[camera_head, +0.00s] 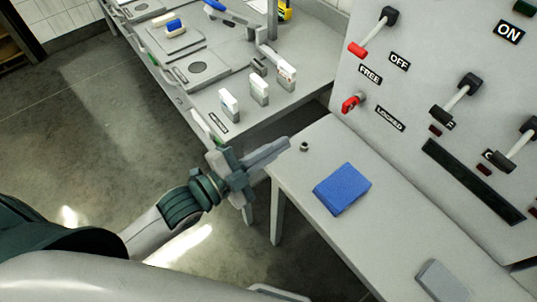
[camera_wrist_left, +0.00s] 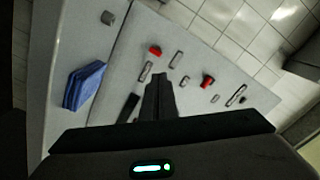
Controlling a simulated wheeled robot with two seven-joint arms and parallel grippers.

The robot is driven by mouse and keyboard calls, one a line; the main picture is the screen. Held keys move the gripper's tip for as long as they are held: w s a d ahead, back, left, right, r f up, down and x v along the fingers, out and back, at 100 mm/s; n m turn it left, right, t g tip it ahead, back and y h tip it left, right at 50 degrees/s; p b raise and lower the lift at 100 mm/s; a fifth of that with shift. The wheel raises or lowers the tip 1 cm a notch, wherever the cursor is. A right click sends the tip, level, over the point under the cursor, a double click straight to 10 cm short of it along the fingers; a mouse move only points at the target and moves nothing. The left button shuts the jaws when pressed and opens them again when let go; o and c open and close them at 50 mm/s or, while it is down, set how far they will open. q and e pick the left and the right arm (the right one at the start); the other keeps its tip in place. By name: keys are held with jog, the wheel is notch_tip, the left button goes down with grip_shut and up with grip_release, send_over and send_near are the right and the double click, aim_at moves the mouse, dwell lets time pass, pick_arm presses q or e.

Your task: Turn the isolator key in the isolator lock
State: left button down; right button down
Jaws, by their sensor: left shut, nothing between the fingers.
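The red isolator key (camera_head: 350,103) sits in the lock low on the left of the grey switch panel (camera_head: 420,70), between the FREE and LOCKED labels. My left gripper (camera_head: 287,145) is shut and empty. In the head view it appears left of the key and apart from it, by the near left corner of the side table. Its shut fingers (camera_wrist_left: 158,90) show in the left wrist view against the panel. Two red parts show there too, and I cannot tell for sure which is the key. My right gripper is not in view.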

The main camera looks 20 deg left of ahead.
pick_arm(q)
jog(key=shift+v, duration=1.05)
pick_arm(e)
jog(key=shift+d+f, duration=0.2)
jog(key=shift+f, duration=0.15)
